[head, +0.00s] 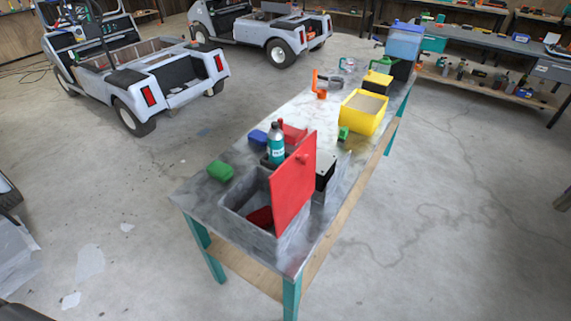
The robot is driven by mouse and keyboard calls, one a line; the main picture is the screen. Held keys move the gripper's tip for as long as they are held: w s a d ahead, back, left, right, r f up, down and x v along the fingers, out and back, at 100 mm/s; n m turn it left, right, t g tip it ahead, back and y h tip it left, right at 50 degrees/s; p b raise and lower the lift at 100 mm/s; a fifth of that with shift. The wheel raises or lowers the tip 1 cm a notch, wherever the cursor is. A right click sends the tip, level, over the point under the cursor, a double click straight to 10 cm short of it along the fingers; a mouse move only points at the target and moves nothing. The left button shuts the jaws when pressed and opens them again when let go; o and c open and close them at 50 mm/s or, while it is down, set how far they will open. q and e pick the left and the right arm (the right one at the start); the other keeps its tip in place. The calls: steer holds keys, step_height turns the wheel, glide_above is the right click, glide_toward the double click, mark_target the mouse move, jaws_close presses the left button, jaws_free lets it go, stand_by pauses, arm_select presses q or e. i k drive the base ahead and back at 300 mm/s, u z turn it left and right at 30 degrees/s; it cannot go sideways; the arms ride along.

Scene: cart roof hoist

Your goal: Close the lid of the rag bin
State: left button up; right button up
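The rag bin (248,231) is a grey open-topped box at the near end of the long workbench in the head view. Its red lid (292,190) stands up, roughly vertical, along the bin's right side, so the bin is open. A small red knob (304,157) is near the lid's upper edge. A dark red rag (260,216) lies inside the bin. The lid hides part of what stands behind it. Neither of my grippers is in view.
A teal bottle (276,148), a green block (221,170) and a blue item (258,137) are near the bin. A yellow bin (363,112) stands farther along the workbench (190,196). White carts (150,75) are parked behind left. The floor right of the bench is clear.

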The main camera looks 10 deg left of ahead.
mark_target(293, 183)
steer(key=u, duration=1.45)
steer(key=k, duration=0.85)
steer(key=z, duration=1.35)
